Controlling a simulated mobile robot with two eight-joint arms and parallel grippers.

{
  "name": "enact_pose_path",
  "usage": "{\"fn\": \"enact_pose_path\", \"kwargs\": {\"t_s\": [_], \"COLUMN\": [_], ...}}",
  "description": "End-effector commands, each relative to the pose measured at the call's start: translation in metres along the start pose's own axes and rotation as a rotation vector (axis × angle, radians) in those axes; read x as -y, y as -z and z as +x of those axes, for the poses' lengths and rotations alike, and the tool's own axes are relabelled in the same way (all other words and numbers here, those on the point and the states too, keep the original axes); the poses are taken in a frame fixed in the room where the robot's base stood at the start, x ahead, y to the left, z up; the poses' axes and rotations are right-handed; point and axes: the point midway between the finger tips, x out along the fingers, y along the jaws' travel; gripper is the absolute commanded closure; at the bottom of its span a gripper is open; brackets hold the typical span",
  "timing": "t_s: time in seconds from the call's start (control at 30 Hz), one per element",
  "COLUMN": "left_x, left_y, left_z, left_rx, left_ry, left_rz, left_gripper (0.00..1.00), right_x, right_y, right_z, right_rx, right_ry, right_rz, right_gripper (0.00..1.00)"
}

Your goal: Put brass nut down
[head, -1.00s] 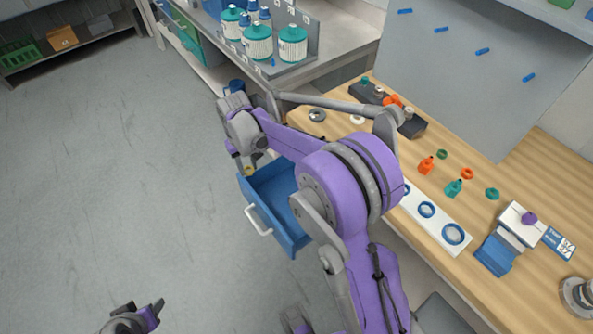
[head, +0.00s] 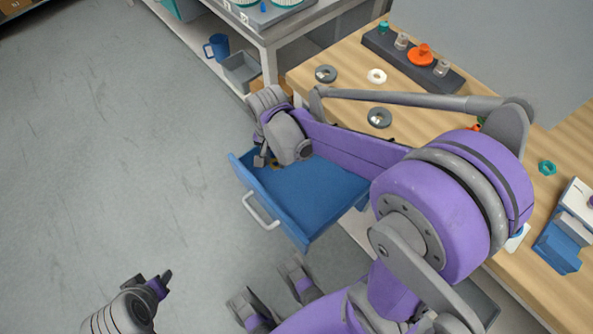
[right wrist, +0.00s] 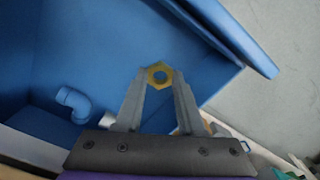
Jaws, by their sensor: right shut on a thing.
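The brass nut (right wrist: 158,75) is a yellow hexagonal ring between the fingertips of my right gripper (right wrist: 157,82) in the right wrist view. My right gripper is shut on it. In the head view my right gripper (head: 263,160) is over the open blue drawer (head: 322,195), near its left wall; the nut is mostly hidden there. The drawer floor and walls also fill much of the right wrist view (right wrist: 130,35). My left gripper (head: 162,280) is at the lower left over the floor, far from the drawer; its jaw opening is unclear.
A blue elbow-shaped piece (right wrist: 75,103) shows inside the drawer. The wooden bench (head: 335,85) at the right carries grey round parts (head: 380,117), a white ring (head: 377,76) and a dark rack (head: 412,60). The grey floor at left is clear.

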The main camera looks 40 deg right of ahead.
Motion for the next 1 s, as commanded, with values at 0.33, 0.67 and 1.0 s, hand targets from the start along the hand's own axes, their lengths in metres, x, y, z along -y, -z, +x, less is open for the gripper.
{"fn": "enact_pose_path", "kwargs": {"t_s": [0.33, 0.67, 1.0], "left_x": [0.000, 0.000, 0.000], "left_y": [-0.005, -0.008, -0.010], "left_z": [0.010, 0.018, 0.021], "left_rx": [0.004, 0.007, 0.008], "left_ry": [0.000, 0.000, 0.000], "left_rz": [0.000, 0.000, 0.000], "left_gripper": [0.50, 0.50, 0.50], "right_x": [0.001, 0.001, 0.001], "right_y": [0.000, 0.000, 0.000], "right_z": [0.043, 0.075, 0.078], "right_rx": [0.000, 0.000, 0.000], "right_ry": [0.000, 0.000, 0.000], "right_rz": [-0.003, -0.004, -0.004], "right_gripper": [1.00, 1.00, 0.57]}}
